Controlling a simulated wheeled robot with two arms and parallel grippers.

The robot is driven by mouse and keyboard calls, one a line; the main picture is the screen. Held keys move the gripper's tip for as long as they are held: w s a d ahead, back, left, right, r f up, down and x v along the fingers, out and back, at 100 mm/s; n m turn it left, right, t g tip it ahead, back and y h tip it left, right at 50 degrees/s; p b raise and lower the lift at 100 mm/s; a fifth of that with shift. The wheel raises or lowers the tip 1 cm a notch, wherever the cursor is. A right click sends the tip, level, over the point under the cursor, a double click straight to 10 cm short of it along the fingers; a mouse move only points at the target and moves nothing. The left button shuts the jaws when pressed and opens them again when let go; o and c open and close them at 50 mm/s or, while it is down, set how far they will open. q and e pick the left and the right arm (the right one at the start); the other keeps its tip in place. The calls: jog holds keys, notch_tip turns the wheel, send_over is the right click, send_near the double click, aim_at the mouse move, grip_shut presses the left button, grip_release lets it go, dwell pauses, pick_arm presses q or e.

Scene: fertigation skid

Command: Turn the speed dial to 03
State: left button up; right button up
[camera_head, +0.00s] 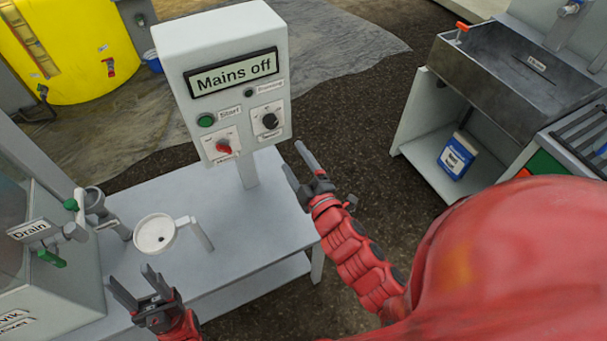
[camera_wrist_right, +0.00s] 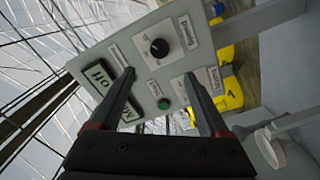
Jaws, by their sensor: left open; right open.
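The speed dial (camera_head: 270,121) is a black knob on a white plate at the lower right of the control box (camera_head: 228,32). It also shows in the right wrist view (camera_wrist_right: 159,48), where its scale is too small to read. The box display (camera_head: 232,73) reads "Mains off". A red mains knob (camera_head: 223,146) sits left of the dial. My right gripper (camera_head: 298,164) is open and empty, apart from the box, below and right of the dial. My left gripper (camera_head: 135,285) is open and empty over the front of the table, far from the box.
A green Start button (camera_head: 206,121) and a dark Running lamp (camera_head: 248,93) are on the panel. A white cup-like holder (camera_head: 155,235) stands on the grey table (camera_head: 245,222). A drain valve (camera_head: 50,257) is at left. A metal sink (camera_head: 505,80) stands at right.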

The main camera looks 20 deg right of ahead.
jog(key=shift+s+r+p, duration=0.1)
jog(key=shift+s+p, duration=0.7)
jog(key=shift+s, duration=1.35)
